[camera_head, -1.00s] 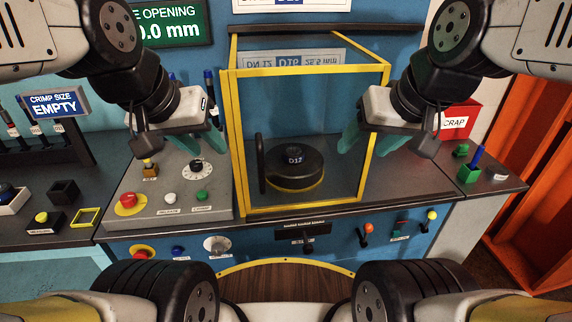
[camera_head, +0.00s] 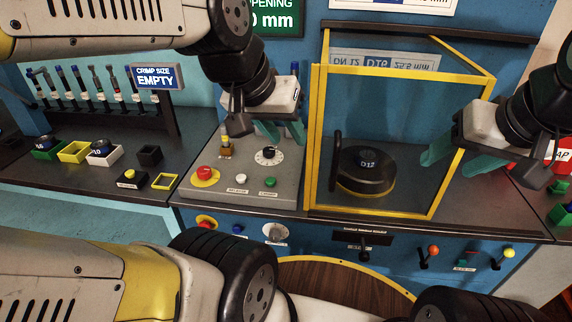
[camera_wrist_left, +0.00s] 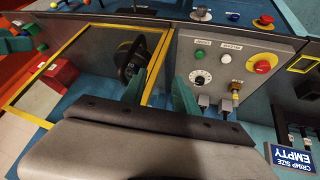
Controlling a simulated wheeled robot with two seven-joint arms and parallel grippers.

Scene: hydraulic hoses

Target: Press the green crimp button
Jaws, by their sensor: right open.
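The green crimp button (camera_head: 269,182) sits on the sloped grey control panel (camera_head: 215,205), right of a white button (camera_head: 241,179) and below a black dial (camera_head: 267,155). The green button also shows in the left wrist view (camera_wrist_left: 199,54). My left gripper (camera_head: 283,131) is above the panel's back part, beyond the dial, its teal fingers apart with nothing between them. Both fingers show in the left wrist view (camera_wrist_left: 160,92). My right gripper (camera_head: 459,158) is open and empty by the right side of the yellow-framed clear box. Neither gripper touches the button.
The yellow-framed clear box (camera_head: 318,150) stands right of the panel, with a black D12 die (camera_head: 366,168) inside. A sign (camera_head: 155,77) reads "CRIMP SIZE EMPTY". Coloured bins (camera_head: 75,151) are at left.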

